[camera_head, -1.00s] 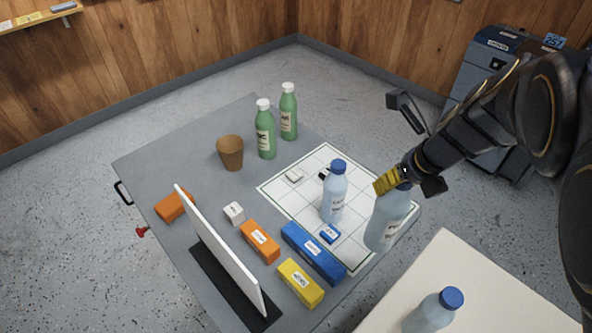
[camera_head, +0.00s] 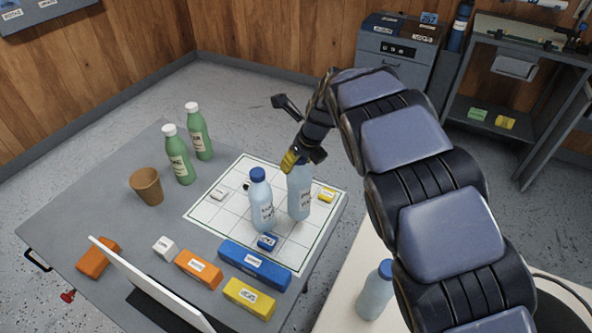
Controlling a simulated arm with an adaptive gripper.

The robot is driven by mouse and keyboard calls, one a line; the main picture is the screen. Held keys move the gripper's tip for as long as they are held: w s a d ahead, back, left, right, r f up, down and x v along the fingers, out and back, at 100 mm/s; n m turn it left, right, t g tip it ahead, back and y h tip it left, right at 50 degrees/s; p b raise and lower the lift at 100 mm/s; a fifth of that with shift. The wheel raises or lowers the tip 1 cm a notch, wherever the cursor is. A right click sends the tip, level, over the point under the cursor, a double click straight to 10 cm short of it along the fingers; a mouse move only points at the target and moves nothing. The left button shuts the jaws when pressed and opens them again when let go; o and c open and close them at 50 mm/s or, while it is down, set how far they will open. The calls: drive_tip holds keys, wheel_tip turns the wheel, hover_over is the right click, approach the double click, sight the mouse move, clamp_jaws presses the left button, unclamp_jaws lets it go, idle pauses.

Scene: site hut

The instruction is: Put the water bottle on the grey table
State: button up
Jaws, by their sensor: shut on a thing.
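My gripper (camera_head: 296,160) is shut around the top of a pale blue water bottle (camera_head: 300,194), which is upright over the white gridded mat (camera_head: 215,208) on the grey table (camera_head: 95,195). Its cap is hidden by my gripper. I cannot tell whether its base touches the mat. A second water bottle with a blue cap (camera_head: 261,205) stands on the mat just left of the held one. A third blue-capped bottle (camera_head: 374,292) stands on the cream table (camera_head: 345,272) at the front, partly behind my arm.
Two green bottles (camera_head: 180,160) and a brown cup (camera_head: 147,187) stand on the grey table's left. Blue (camera_head: 254,263), yellow (camera_head: 248,297) and orange (camera_head: 198,268) blocks lie along the mat's front, near a white upright panel (camera_head: 150,285). Small blocks lie on the mat.

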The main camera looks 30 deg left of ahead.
drive_tip(key=shift+w+a+f, duration=0.3)
drive_tip(key=shift+w+f, duration=0.05)
drive_tip(key=shift+f, duration=0.15)
drive_tip(key=shift+w+a+f, duration=0.25)
drive_tip(key=shift+w+f, duration=0.1)
drive_tip(key=shift+f, duration=0.15)
drive_tip(key=shift+a+f, duration=0.1)
drive_tip(key=shift+f, duration=1.6)
drive_tip(key=o, duration=0.9)
drive_tip(key=shift+o, duration=0.2)
drive_tip(key=shift+f, duration=0.1)
drive_tip(key=v, duration=1.2)
